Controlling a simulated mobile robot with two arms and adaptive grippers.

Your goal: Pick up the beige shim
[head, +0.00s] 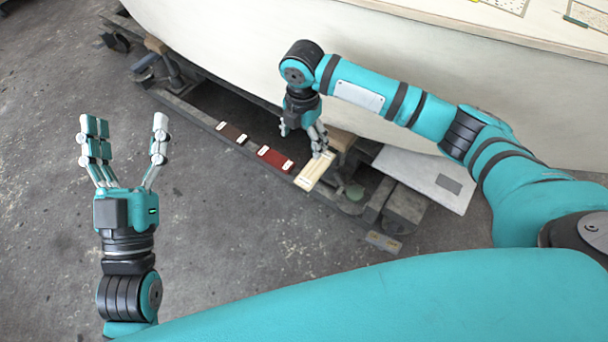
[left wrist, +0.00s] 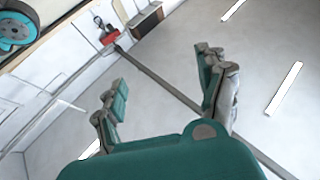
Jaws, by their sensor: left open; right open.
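The beige shim (head: 313,173) lies on the low dark beam below the hull, at the right end of a row of shims. My right gripper (head: 304,140) is open and points down just above the beige shim's upper end. Whether its fingers touch the shim I cannot tell. My left gripper (head: 124,135) is open and empty, raised with its fingers up over the floor at the left. Its fingers also show in the left wrist view (left wrist: 165,95), with nothing between them.
A dark red shim (head: 275,159) and a dark brown shim (head: 232,133) lie left of the beige one. The pale hull (head: 230,50) curves close behind my right gripper. A light panel (head: 425,178) lies to the right. The grey floor (head: 240,220) in front is clear.

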